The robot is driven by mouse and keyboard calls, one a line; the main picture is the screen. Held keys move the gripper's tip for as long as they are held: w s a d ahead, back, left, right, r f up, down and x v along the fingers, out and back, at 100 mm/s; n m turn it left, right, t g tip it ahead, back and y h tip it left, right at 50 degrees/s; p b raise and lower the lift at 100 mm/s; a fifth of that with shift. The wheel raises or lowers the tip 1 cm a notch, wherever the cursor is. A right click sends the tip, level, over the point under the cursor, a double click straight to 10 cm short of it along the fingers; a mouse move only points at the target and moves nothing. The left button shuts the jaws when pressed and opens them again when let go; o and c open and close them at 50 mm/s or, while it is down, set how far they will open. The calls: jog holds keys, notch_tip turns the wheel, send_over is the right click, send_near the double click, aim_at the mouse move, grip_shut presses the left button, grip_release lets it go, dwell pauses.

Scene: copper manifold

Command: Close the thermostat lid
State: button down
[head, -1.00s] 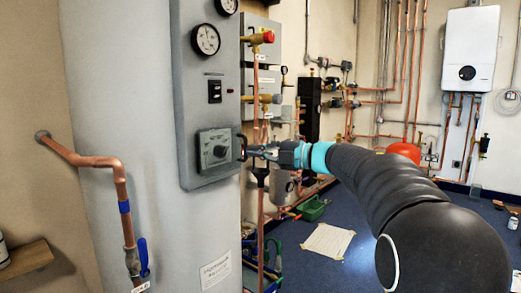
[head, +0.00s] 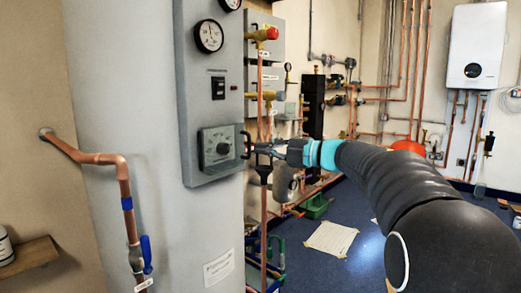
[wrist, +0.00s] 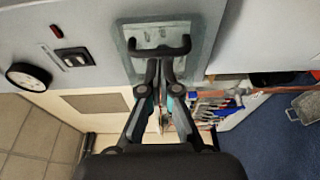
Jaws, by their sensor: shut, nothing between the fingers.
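The thermostat (head: 217,148) is a grey box with a round dial, low on the grey panel of the tall cylinder. Its lid (wrist: 180,35) looks like a see-through cover lying close against the box; whether it is fully closed I cannot tell. A dark bracket-shaped handle (head: 247,145) stands out at its right edge and shows across the lid in the wrist view (wrist: 158,50). My gripper (wrist: 163,66) is shut and empty, its fingertips at the handle's middle. In the head view my gripper (head: 258,149) is just right of the handle; contact is unclear.
Gauges (head: 208,36) and a black switch (head: 218,88) sit above the thermostat. A copper pipe with a blue valve (head: 146,254) runs at the left. Valves and pipes (head: 266,97) stand close behind my gripper. The blue floor (head: 345,205) at right is mostly open.

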jog(key=w+d+v, duration=0.1)
jog(key=w+v, duration=0.1)
jog(key=v, duration=0.8)
jog(key=w+d+f+m+t+h, duration=0.2)
jog(key=w+d+m+t+h, duration=0.25)
jog(key=d+m, duration=0.25)
jog(key=w+d+f+m+t+h, duration=0.1)
jog(key=w+d+m+t+h, duration=0.25)
jog(key=d+m+h, duration=0.35)
jog(key=s+d+f+m+g+h, duration=0.3)
jog(key=s+d+f+m+h, duration=0.4)
jog(key=f+m+h, duration=0.15)
jog(key=s+a+f+m+g+y, duration=0.1)
jog(key=s+a+f+m+g, duration=0.4)
jog(key=s, duration=0.5)
jog(key=s+a+f+m+g, duration=0.2)
jog(key=s+a+f+g, duration=0.1)
jog(key=s+f, duration=0.6)
jog(key=s+a+f+y, duration=0.2)
jog(key=s+a+y, duration=0.2)
jog(key=s+a, duration=1)
jog(key=shift+s+a+f+g, duration=0.2)
jog(key=shift+s+g, duration=0.2)
jog(key=shift+s, duration=1.6)
